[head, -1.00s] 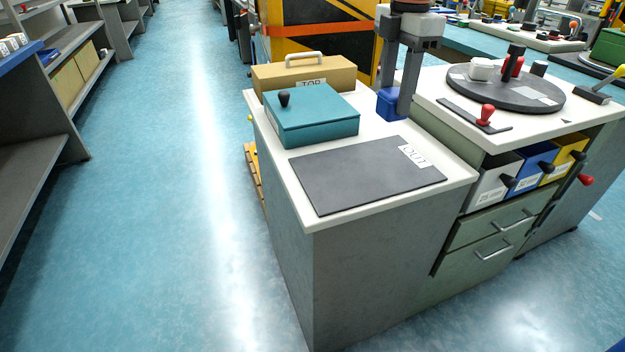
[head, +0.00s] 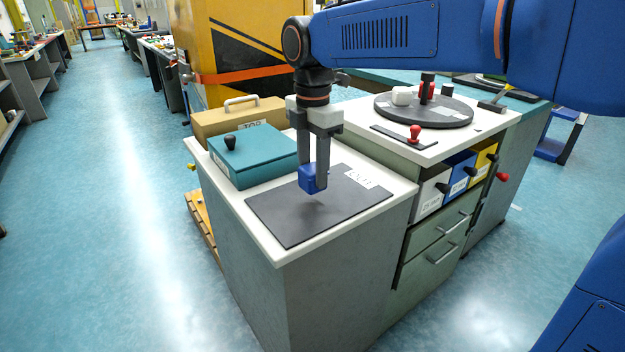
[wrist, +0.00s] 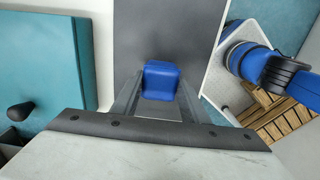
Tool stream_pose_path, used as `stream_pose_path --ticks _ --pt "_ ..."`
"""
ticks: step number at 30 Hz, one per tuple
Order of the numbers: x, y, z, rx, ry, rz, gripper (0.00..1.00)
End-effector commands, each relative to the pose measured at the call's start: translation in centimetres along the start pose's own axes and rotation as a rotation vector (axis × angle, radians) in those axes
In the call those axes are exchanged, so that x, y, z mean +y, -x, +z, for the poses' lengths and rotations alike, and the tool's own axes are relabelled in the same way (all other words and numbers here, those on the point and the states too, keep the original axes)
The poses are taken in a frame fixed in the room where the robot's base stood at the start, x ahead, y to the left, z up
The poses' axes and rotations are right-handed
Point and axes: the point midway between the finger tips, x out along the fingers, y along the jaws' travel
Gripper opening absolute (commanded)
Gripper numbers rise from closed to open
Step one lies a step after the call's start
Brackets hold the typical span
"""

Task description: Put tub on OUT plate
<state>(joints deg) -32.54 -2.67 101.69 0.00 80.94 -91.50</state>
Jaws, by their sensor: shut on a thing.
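The blue tub (head: 309,180) is between the fingers of my gripper (head: 315,178), which is shut on it. In the head view it is above the middle of the dark grey OUT plate (head: 283,222), with a shadow on the plate below it, so it seems a little above the surface. The plate's white OUT label (head: 358,178) lies at its far right. In the wrist view the tub (wrist: 161,80) is at the fingertips, with the grey plate (wrist: 140,25) behind it.
A teal lidded box (head: 254,158) with a black knob stands left of the plate, and a tan TOP case (head: 240,118) with a handle is behind it. To the right, a dark turntable (head: 440,112) and red-knobbed lever (head: 415,133) sit on another cabinet. The plate's front is clear.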

Motion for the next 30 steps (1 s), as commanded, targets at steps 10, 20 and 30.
stream_pose_path --ticks 10,20,30 --pt "0.0 -2.9 0.0 0.000 0.000 0.000 0.16" --pt "0.0 -3.1 0.0 0.000 0.000 0.000 0.57" --pt "0.0 -3.0 0.0 0.000 0.000 0.000 0.59"
